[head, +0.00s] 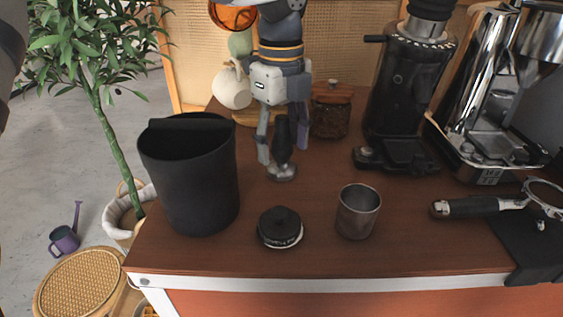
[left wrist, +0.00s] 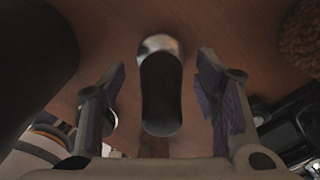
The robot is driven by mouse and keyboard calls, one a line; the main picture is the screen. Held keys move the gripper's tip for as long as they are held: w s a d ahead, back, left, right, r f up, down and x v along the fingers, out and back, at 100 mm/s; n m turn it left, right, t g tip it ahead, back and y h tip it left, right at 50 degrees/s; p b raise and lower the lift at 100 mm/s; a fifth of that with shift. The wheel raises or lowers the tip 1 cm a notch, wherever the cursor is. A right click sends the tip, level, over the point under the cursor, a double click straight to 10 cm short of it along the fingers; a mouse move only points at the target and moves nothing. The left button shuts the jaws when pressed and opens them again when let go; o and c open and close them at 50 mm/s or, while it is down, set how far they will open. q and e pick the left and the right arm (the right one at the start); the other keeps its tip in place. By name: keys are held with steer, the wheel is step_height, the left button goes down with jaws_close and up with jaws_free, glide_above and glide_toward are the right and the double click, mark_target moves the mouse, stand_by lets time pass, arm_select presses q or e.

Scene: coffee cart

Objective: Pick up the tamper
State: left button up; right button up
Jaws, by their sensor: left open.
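The tamper (head: 284,172) stands upright on the wooden cart top, with a black handle and a shiny metal base. In the head view my left gripper (head: 282,150) points down over it, with one finger on either side of the handle. In the left wrist view the tamper (left wrist: 162,92) shows between the two purple-padded fingers of my left gripper (left wrist: 163,80). The fingers are spread, with gaps visible on both sides of the handle. The top of the handle is partly hidden by the gripper in the head view. My right gripper is not in view.
A black knock bin (head: 190,190) stands to the left. A round black tool (head: 280,228) and a metal cup (head: 358,212) stand in front. A lidded jar (head: 331,112) and a grinder (head: 405,100) are behind and right. A portafilter (head: 475,206) lies at right.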

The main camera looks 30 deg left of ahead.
arm_select(q)
steer(key=shift+f, duration=0.15)
jaws_close()
steer(key=shift+r, duration=0.2)
